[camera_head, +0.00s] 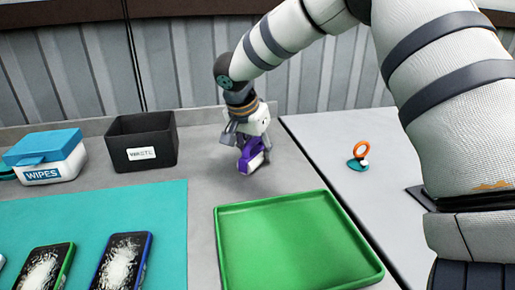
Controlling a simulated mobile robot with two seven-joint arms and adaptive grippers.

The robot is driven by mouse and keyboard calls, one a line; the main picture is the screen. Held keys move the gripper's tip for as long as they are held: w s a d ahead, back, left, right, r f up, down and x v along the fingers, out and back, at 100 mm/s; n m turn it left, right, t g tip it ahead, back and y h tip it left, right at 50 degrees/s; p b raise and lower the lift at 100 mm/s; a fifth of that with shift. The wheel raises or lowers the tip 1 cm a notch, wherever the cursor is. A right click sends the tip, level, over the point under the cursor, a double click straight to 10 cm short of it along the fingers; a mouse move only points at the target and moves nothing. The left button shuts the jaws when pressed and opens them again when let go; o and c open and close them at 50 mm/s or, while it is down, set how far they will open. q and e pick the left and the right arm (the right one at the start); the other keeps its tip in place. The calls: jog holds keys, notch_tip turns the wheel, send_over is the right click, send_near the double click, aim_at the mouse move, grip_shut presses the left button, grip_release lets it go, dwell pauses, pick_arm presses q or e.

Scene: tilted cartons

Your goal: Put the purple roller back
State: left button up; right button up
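The purple roller (252,157) is at the back of the grey table, behind the green tray. Its purple part is low, and a white part (260,118) shows above and behind it; I cannot tell if that belongs to the roller. My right gripper (246,144) points down from above right at the purple roller. Its fingers overlap the roller in the picture and hide some of it. I cannot tell whether they grip it or whether it touches the table. My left gripper is not in view.
A green tray (222,262) lies empty in front. A black bin (115,153) and a blue-lidded wipes box (62,168) stand at the back left. Phones with white marks (122,264) lie on a teal mat (150,205). An orange ring on a teal base (362,150) is on the right table.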

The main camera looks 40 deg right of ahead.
jog(key=o, duration=0.3)
jog(key=shift+r, duration=0.35)
jog(key=v, duration=1.1)
jog(key=shift+a+r+p, duration=0.15)
jog(key=shift+r+p, duration=0.15)
jog(key=shift+r, duration=0.05)
